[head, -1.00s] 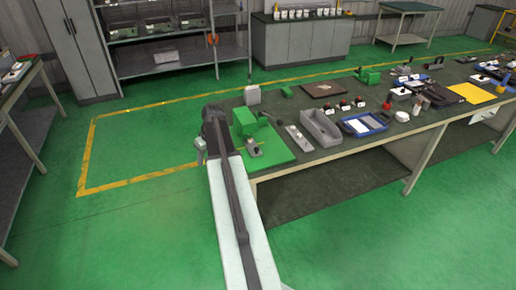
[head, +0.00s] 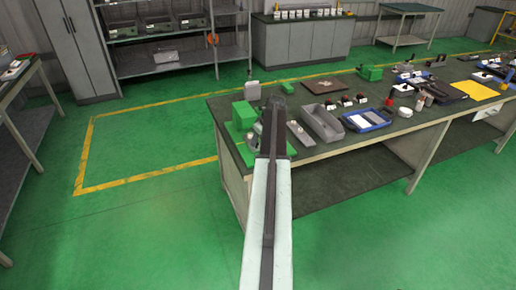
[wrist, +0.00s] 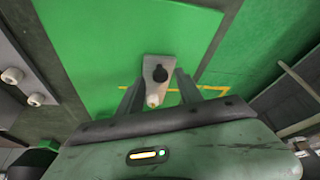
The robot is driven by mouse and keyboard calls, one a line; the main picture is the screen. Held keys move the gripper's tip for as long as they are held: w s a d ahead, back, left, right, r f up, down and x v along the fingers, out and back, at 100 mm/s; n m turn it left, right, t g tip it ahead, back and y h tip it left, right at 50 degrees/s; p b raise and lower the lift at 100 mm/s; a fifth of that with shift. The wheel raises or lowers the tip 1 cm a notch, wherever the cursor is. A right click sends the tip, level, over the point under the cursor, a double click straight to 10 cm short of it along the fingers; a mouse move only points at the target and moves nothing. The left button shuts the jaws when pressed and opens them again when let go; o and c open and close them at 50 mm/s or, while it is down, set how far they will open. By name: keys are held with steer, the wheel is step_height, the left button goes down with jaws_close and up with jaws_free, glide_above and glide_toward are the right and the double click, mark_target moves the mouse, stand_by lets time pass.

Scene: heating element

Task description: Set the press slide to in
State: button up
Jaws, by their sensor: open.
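The green press (head: 243,114) stands on the left end of the workbench, partly behind my arm in the head view. In the wrist view a grey metal piece (wrist: 150,66) with a black round knob (wrist: 160,74) and a pale tip (wrist: 153,100) lies over a green surface; it looks like the press slide. My gripper (wrist: 160,76) is open, with one finger on each side of this piece. I cannot tell whether the fingers touch it. My fingers are not clear in the head view, and my arm hides part of the green base plate.
Right of my arm on the workbench (head: 335,148) are a grey open box (head: 323,123), a blue tray (head: 366,120) and several dark-knobbed parts. A grey block (head: 252,89) stands behind the press. The floor left of the bench is clear.

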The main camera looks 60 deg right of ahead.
steer(key=shift+b+x, duration=0.4)
steer(key=shift+x, duration=0.7)
steer(key=shift+r, duration=0.1)
jaws_close()
stand_by(0.4)
